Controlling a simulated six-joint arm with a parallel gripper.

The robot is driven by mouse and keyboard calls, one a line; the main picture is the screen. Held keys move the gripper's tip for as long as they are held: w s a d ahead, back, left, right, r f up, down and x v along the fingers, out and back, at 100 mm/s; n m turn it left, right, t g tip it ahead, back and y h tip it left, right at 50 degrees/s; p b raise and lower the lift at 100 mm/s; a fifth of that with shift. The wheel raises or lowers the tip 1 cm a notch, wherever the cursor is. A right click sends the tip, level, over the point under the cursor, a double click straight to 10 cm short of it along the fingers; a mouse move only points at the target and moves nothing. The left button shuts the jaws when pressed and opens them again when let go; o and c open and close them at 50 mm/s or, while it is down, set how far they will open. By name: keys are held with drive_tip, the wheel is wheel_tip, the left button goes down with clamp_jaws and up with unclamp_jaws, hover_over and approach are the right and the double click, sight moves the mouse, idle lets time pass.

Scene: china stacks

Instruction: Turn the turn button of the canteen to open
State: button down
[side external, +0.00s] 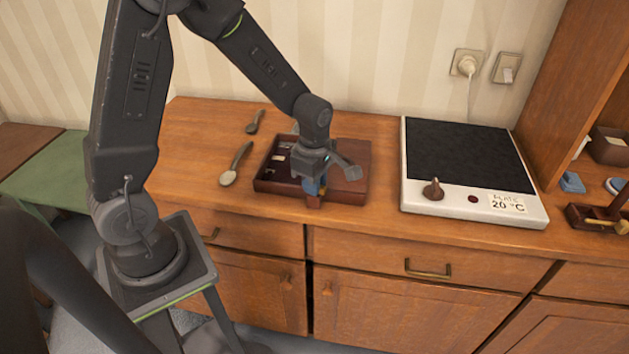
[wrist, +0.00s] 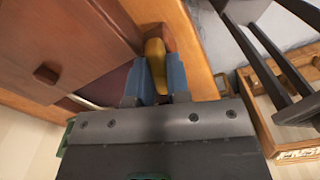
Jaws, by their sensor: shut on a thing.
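The canteen (side external: 272,186) is a dark red-brown wooden box on the counter. Its left part is open and shows compartments, and a brown lid panel (side external: 350,186) covers its right part. The lid's small knob shows in the wrist view (wrist: 46,75). My gripper (side external: 313,190) points down at the canteen's front edge. In the wrist view its blue fingers (wrist: 156,82) are shut on the yellow brass turn button (wrist: 155,58), one on each side.
Two spoons (side external: 236,163) (side external: 255,122) lie left of the canteen. A hot plate (side external: 465,150) with a knob and a "20 °C" display stands to the right. The counter's front edge (side external: 390,212) is close to my gripper. Bare counter lies between canteen and plate.

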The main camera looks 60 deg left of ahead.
drive_tip(key=shift+n, duration=1.4)
drive_tip(key=shift+n, duration=0.4)
drive_tip(key=c, duration=1)
unclamp_jaws()
drive_tip(key=shift+r, duration=4)
drive_tip(key=shift+o, duration=0.3)
drive_tip(key=o, duration=0.5)
